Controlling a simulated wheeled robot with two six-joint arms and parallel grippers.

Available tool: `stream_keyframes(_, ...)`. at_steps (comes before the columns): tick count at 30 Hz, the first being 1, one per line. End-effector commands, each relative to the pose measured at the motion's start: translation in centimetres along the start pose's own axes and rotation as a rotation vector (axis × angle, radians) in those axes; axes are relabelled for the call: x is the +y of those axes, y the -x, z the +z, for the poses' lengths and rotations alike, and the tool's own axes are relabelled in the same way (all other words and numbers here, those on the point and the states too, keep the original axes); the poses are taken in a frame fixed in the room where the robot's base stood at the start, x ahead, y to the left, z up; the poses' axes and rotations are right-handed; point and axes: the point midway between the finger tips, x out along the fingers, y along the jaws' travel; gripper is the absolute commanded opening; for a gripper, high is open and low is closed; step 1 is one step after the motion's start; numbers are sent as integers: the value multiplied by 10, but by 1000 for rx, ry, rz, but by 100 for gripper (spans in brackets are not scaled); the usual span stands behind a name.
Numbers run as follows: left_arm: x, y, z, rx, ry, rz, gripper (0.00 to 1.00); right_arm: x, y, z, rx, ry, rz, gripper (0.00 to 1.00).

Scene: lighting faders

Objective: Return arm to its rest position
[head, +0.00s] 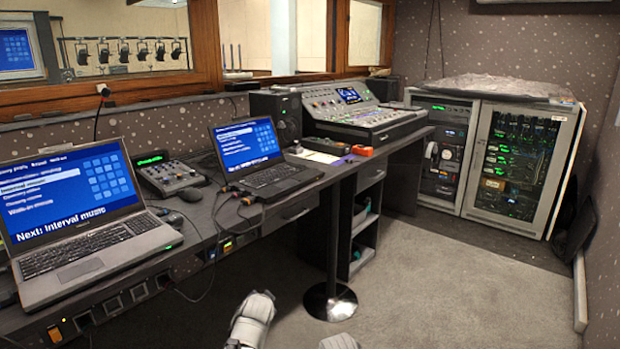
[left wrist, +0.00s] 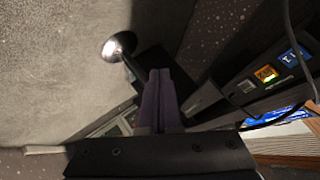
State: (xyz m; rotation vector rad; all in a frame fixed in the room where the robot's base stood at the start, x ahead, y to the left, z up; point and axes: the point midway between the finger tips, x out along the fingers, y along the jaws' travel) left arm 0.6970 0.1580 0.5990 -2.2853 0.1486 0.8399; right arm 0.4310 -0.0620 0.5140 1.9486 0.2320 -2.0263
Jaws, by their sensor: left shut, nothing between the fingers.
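My left gripper (left wrist: 160,75) shows in the left wrist view with its two dark fingers together and nothing between them. It is clear of the desk, with grey carpet beyond it. In the head view, a white-grey arm part of mine (head: 252,318) shows low in front of the desk, over the carpet; no fingers are visible there. Another small white part of mine shows at the bottom edge. My right gripper is not in view. A small fader desk (head: 172,177) sits on the long desk between two laptops, untouched.
The dark desk (head: 300,195) runs along the left, with an open laptop (head: 85,225), a second laptop (head: 250,158) and a large mixing console (head: 362,112). A pole with a round base (head: 330,302) stands in front. Cables hang at the desk edge. Carpet to the right is clear.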

Motion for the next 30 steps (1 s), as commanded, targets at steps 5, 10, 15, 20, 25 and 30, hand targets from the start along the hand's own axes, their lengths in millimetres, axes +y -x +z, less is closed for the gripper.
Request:
stream_keyframes(5, 103, 52, 51, -291, 135, 240, 0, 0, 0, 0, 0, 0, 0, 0)
stream_keyframes(10, 161, 102, 87, -524, 197, 369, 0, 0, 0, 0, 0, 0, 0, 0)
stream_keyframes(15, 198, 153, 117, -726, 220, 447, 0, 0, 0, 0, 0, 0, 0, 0)
stream_keyframes(20, 192, 188, 110, -804, 227, 468, 0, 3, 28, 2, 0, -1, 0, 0)
stream_keyframes(25, 171, 209, 90, -802, 228, 468, 0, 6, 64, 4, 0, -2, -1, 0)
stream_keyframes(30, 145, 237, 64, -801, 229, 468, 0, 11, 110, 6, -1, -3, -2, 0)
